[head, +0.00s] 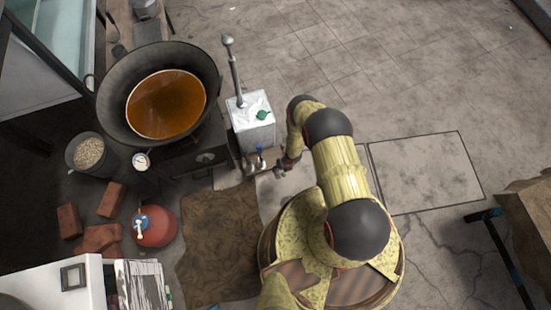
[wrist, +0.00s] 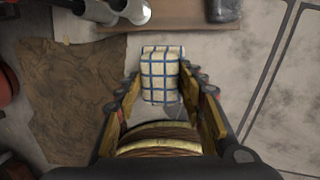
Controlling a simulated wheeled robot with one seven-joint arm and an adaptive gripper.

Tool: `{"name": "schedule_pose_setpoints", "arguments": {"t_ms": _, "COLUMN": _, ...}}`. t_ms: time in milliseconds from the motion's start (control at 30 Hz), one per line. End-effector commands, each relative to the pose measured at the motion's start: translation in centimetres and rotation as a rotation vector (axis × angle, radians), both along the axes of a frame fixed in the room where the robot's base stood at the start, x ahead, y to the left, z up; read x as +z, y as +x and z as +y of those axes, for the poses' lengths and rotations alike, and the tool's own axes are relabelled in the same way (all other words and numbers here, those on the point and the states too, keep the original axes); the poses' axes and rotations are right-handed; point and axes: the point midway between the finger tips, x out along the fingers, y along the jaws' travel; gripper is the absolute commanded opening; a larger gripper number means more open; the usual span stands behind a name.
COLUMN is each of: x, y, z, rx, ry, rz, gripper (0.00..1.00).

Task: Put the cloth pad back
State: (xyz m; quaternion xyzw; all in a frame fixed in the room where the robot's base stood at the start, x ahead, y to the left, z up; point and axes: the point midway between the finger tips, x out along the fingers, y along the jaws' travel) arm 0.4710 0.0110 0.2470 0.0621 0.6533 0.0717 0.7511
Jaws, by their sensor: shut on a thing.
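The cloth pad (wrist: 160,78), pale with a blue check pattern, is between the fingers of my gripper (wrist: 163,92) in the wrist view. My gripper is shut on it, and its far end sticks out past the fingertips.
A large wok (head: 115,118) of brown liquid sits on a dark stove at left. A brown mat (head: 218,245), bricks (head: 110,200) and a red gas cylinder (head: 155,228) lie left of me.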

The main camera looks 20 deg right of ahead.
Motion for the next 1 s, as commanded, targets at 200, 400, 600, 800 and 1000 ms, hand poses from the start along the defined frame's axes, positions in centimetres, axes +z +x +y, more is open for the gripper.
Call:
{"name": "schedule_pose_setpoints", "arguments": {"t_ms": 200, "x": -2.3, "y": 3.7, "z": -0.4, "rx": 0.001, "ry": -0.001, "rz": -0.001, "gripper": 0.00}}
{"name": "schedule_pose_setpoints", "arguments": {"t_ms": 400, "x": -3.7, "y": 6.8, "z": -0.8, "rx": 0.001, "ry": -0.001, "rz": -0.001, "gripper": 0.00}}
{"name": "schedule_pose_setpoints", "arguments": {"t_ms": 600, "x": -5.8, "y": 8.9, "z": -1.0, "rx": -0.001, "ry": -0.002, "rz": 0.000, "gripper": 0.00}}
{"name": "schedule_pose_setpoints", "arguments": {"t_ms": 800, "x": -7.8, "y": 10.7, "z": -1.2, "rx": -0.001, "ry": -0.001, "rz": -0.001, "gripper": 0.00}}
{"name": "schedule_pose_setpoints", "arguments": {"t_ms": 1000, "x": -9.0, "y": 11.7, "z": -1.3, "rx": -0.002, "ry": -0.001, "rz": 0.001, "gripper": 0.00}}
